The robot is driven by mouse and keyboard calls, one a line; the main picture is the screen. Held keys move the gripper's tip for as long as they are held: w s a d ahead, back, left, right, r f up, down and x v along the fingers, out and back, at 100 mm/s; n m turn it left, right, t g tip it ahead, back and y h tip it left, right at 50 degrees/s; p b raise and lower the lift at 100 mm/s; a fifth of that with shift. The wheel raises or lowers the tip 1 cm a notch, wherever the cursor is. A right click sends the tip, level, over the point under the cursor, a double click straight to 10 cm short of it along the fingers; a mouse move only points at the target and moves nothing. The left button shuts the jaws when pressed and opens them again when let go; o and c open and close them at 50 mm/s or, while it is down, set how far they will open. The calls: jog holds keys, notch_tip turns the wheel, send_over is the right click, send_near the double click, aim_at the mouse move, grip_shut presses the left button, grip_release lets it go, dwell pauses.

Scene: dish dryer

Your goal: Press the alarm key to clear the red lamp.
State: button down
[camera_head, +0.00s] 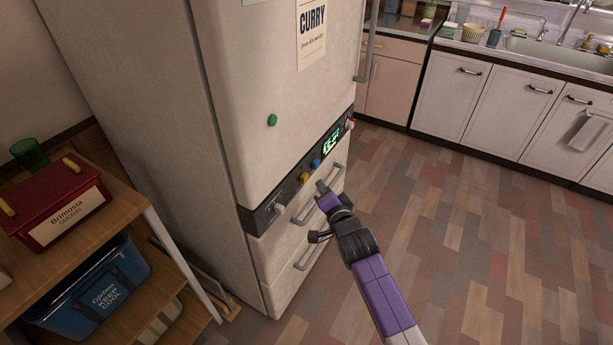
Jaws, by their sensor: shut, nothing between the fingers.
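A tall cream appliance (285,70) carries a dark control strip (262,215) across its front. The strip has a lit green display (331,140), a blue key (316,163), a yellow key (304,178) and a pale knob (279,209) at its left end. Another small control (350,123) sits at the right end. Labels are too small to read, so I cannot tell which is the alarm key, and no lit red lamp is clear. My gripper (321,187) is shut and empty, just in front of the strip near the yellow and blue keys; contact cannot be told.
Drawers with a bar handle (307,254) lie below the strip. A wooden shelf (125,205) at left holds a red box (58,205) and a blue bin (95,290). White cabinets (455,95) stand at the back right. The tiled floor (480,230) at right is clear.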

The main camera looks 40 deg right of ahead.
jog(key=shift+s+d+p, duration=0.3)
jog(key=shift+s+p, duration=0.3)
jog(key=shift+s, duration=0.25)
jog(key=shift+s+d+p, duration=0.3)
jog(key=shift+s+p, duration=0.3)
jog(key=shift+s, duration=0.2)
jog(key=shift+r, duration=0.1)
notch_tip(320, 180, up, 6)
jog(key=s+a+n+t, duration=0.2)
jog(key=s+a+n, duration=0.1)
jog(key=n, duration=0.2)
jog(key=s+a+r+n+y, duration=0.2)
jog(key=s+a, duration=0.5)
jog(key=s, duration=0.4)
jog(key=s+a+r+n+y, duration=0.2)
jog(key=s+a+n, duration=0.3)
jog(key=s, duration=0.7)
jog(key=s+a+r+n+g+y, duration=0.1)
jog(key=s+a+r+n, duration=0.3)
jog(key=s+a, duration=0.5)
jog(key=s+y, duration=0.1)
jog(key=s, duration=0.2)
jog(key=shift+a, duration=0.4)
